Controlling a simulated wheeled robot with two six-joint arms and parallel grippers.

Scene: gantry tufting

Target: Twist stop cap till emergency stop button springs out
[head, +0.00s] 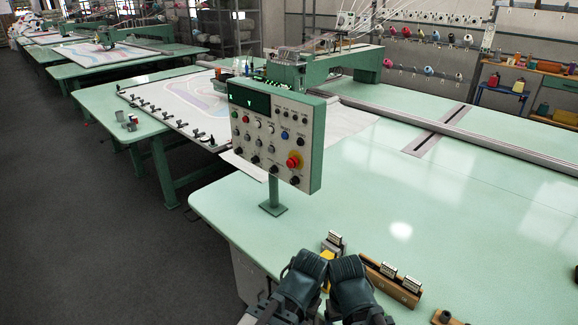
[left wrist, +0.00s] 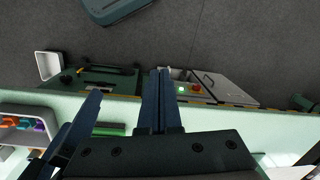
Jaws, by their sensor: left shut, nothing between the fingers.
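A red mushroom-shaped stop cap (head: 294,161) sits at the lower right of the light control panel (head: 313,152), which stands on a green post. Whether it is pressed in or out, I cannot tell. A small red knob (left wrist: 197,87) beside a green light also shows in the left wrist view; I cannot tell if it is the same button. My left gripper (left wrist: 162,75) is shut and empty, apart from any button. In the head view my two dark arm ends meet at the bottom centre, and fingertips are hidden. My right gripper's fingers are not clearly shown.
The pale green table (head: 440,215) is mostly clear right of the panel. A wooden block with metal pieces (head: 390,283) and a yellow item (head: 327,256) lie near the front edge beside my arms. A tufting machine (head: 290,72) stands behind. Grey floor is open at left.

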